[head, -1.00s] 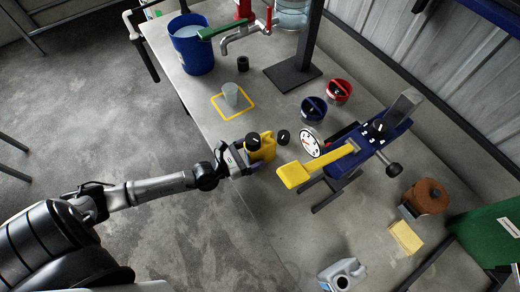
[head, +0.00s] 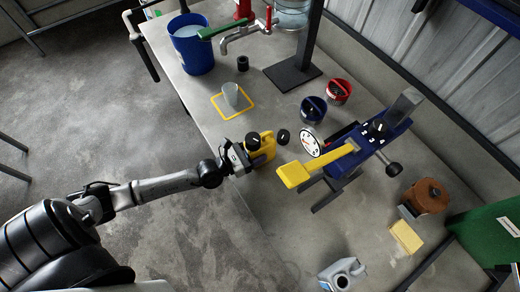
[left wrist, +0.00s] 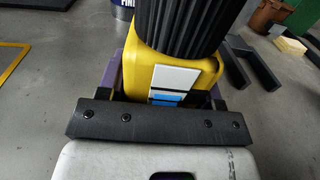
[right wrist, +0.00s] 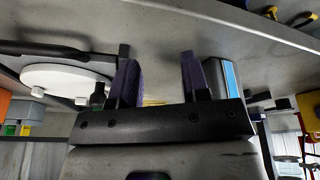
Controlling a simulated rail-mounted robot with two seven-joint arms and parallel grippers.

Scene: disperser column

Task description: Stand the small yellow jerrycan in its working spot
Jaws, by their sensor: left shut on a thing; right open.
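The small yellow jerrycan (head: 266,149), with a black cap, is at the bench's left edge in the head view. My left gripper (head: 245,158) is shut on it from the left. In the left wrist view the yellow body (left wrist: 145,70) sits between my left fingers (left wrist: 165,85), with a white and blue label facing me and the ribbed black cap above. I cannot tell whether its base touches the bench. A yellow square outline (head: 250,108) on the bench holds a translucent beaker (head: 231,94). My right gripper (right wrist: 158,82) is open and empty.
A black cap (head: 283,136), a dial (head: 312,145) and a blue device with a yellow lever (head: 293,174) stand right of the jerrycan. A blue bucket (head: 191,45) is at the back left. A grey jerrycan (head: 342,274) stands at the front. Bare bench lies between the jerrycan and yellow outline.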

